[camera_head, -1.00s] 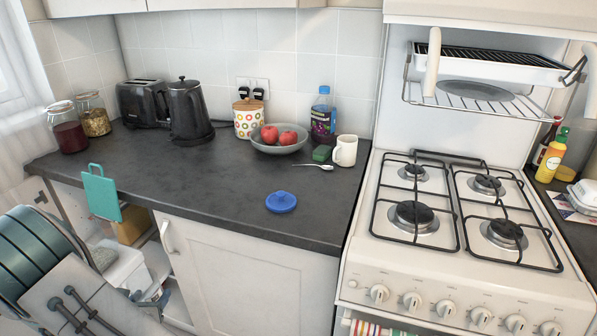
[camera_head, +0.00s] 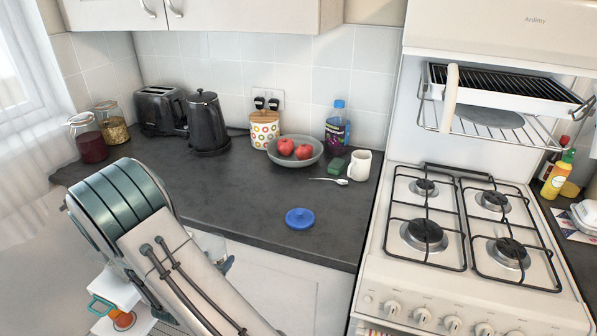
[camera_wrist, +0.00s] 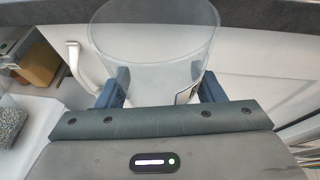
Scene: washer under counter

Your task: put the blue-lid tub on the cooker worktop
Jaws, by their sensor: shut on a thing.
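My gripper (camera_wrist: 160,90) is shut on a clear, see-through tub (camera_wrist: 150,40), with one blue finger on each side of it. In the head view the tub (camera_head: 208,243) is mostly hidden behind my arm, in front of the counter's front edge. A round blue lid (camera_head: 300,218) with a knob lies apart from it on the dark worktop (camera_head: 240,205), left of the white cooker (camera_head: 375,285). The cooker top has several burners under black grates.
On the worktop's back stand jars, a toaster, a black kettle (camera_head: 207,125), a patterned canister, a fruit bowl (camera_head: 294,152), a bottle and a white mug (camera_head: 359,165). A spoon and green sponge lie nearby. The middle of the worktop is clear around the lid.

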